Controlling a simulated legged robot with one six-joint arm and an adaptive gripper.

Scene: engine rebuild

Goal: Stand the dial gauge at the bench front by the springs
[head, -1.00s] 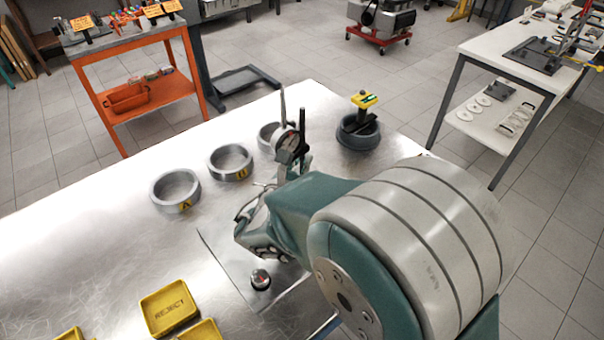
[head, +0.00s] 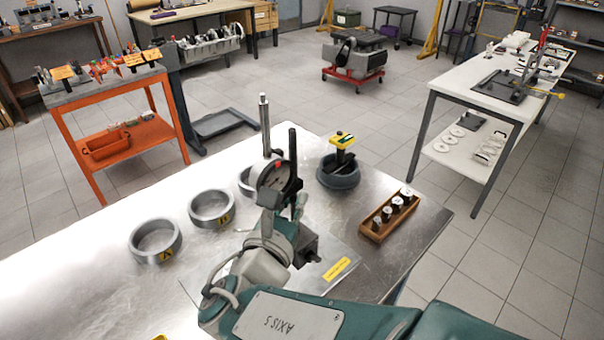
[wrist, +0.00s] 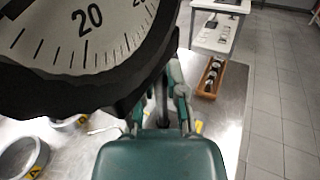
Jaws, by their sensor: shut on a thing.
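The dial gauge (head: 275,177) is in the head view above the metal bench, its round dial beside a black upright post and a pale stem rising above it. In the wrist view its dial (wrist: 85,35), marked 20, fills the upper left. My gripper (head: 284,212) is shut on the gauge's assembly below the dial; in the wrist view its green fingers (wrist: 162,90) close around a dark post. A dark block (head: 306,245) shows under the post. I cannot tell whether it touches the bench. I cannot make out any springs.
Steel rings (head: 155,240) stand at the left on the bench (head: 110,280). A dark ring (head: 338,172) holding a yellow-topped tool is behind. A wooden rack of several plugs (head: 390,215) is at the right. A plate with a yellow label (head: 337,269) lies near my arm.

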